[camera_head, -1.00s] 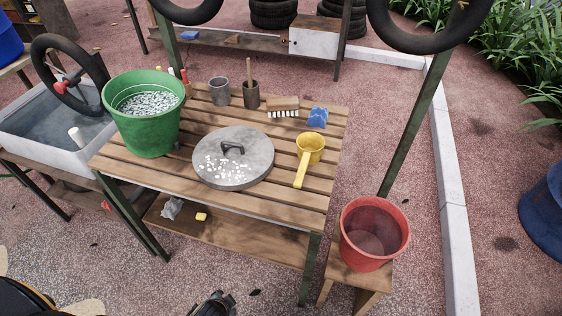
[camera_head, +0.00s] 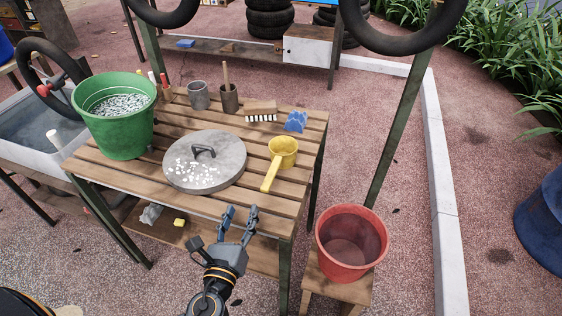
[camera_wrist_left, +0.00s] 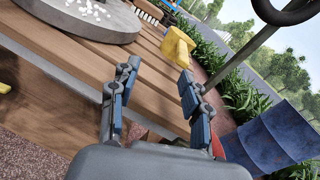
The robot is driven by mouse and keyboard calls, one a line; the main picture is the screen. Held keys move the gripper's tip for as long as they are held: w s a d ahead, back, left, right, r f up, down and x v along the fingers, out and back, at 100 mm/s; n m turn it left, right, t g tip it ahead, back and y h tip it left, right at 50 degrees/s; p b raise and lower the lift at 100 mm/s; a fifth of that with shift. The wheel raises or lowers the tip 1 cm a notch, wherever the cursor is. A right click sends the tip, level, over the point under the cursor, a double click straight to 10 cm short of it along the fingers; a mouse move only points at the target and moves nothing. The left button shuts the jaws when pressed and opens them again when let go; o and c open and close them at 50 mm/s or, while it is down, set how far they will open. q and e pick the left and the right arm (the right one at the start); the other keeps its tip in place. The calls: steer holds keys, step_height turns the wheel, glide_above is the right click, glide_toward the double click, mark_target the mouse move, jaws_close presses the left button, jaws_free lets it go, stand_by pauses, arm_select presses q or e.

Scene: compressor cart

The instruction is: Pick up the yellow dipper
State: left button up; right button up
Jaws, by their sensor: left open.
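The yellow dipper (camera_head: 283,153) stands on the slatted wooden table, right of the round grey lid, with its handle pointing toward the table's front edge. It also shows in the left wrist view (camera_wrist_left: 178,46), beyond my fingers and partly cut off by the right finger's line. My left gripper (camera_head: 240,213) is open and empty at the table's front edge, short of the dipper and apart from it. In the left wrist view its two blue-padded fingers (camera_wrist_left: 158,88) are spread with nothing between them. My right gripper is not in view.
A grey lid (camera_head: 222,172) with white pebbles lies left of the dipper. A green bucket (camera_head: 120,138), grey cup (camera_head: 199,97), brush (camera_head: 260,108) and blue sponge (camera_head: 296,122) stand around it. A red bucket (camera_head: 350,266) sits on a stool at the right.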

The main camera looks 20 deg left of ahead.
mark_target(264, 192)
arm_select(q)
steer(key=d+m+h, duration=0.1)
steer(key=m, duration=0.1)
steer(key=w+d+m+h, duration=0.1)
steer(key=d+m, duration=0.1)
steer(key=shift+w+r+m+t, duration=0.1)
steer(key=shift+m+t, duration=0.2)
steer(key=shift+m, duration=0.1)
steer(key=w+p, duration=0.1)
steer(key=w, duration=0.5)
steer(key=shift+p, duration=0.35)
steer(key=w, duration=0.5)
steer(key=shift+w+d+p, duration=0.1)
steer(key=shift+w+p, duration=0.2)
steer(key=shift+w, duration=0.05)
steer(key=shift+w+f, duration=0.2)
steer(key=shift+w, duration=0.3)
jaws_close()
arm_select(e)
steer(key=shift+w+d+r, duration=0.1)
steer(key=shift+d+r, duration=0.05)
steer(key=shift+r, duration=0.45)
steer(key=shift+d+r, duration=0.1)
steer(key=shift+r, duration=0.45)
